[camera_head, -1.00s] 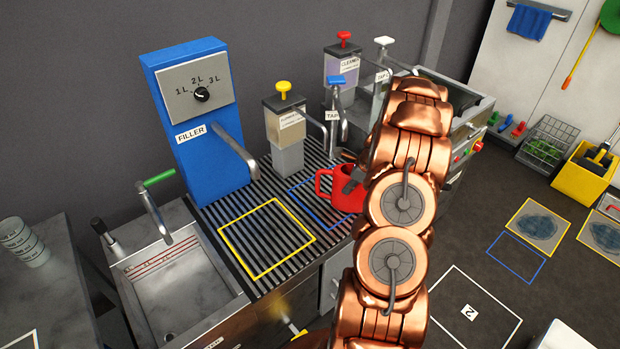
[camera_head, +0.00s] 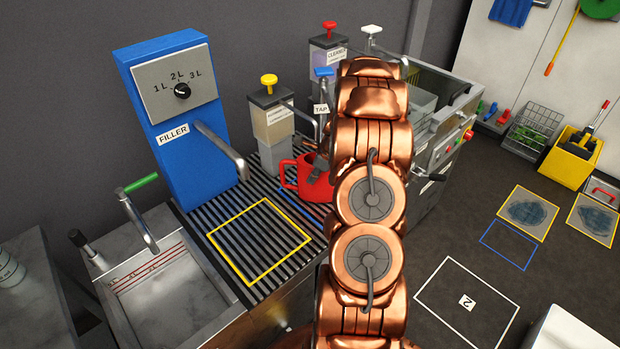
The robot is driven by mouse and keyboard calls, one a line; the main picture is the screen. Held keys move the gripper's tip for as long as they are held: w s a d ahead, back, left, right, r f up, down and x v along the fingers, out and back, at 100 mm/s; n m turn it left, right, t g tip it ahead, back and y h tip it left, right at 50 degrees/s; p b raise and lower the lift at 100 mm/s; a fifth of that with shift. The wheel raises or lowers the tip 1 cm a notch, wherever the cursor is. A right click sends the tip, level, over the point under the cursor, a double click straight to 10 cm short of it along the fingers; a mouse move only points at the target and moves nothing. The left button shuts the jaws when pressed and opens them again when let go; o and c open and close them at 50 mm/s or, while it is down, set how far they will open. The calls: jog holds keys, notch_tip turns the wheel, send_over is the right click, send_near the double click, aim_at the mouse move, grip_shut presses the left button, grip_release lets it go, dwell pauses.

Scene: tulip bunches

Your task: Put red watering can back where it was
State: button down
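The red watering can (camera_head: 312,192) stands at or just above the slatted drain counter, over the blue outlined square (camera_head: 290,203), and hides much of it. Its handle points left. My gripper (camera_head: 317,167) is at the can's upper part, and its dark fingers meet the red body. It looks shut on the can, though my copper arm hides the right side of both. Whether the can's base touches the slats cannot be told.
The yellow outlined square (camera_head: 218,238) on the slats is empty. The blue filler (camera_head: 165,110) and its spout stand left; a dispenser with a yellow knob (camera_head: 268,81) and the tap (camera_head: 323,92) stand behind. A sink (camera_head: 165,290) is at front left.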

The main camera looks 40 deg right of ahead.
jog(key=shift+w+a, duration=0.1)
jog(key=shift+a, duration=0.05)
jog(key=c, duration=1.8)
grip_release()
jog(key=shift+f, duration=0.1)
jog(key=o, duration=0.5)
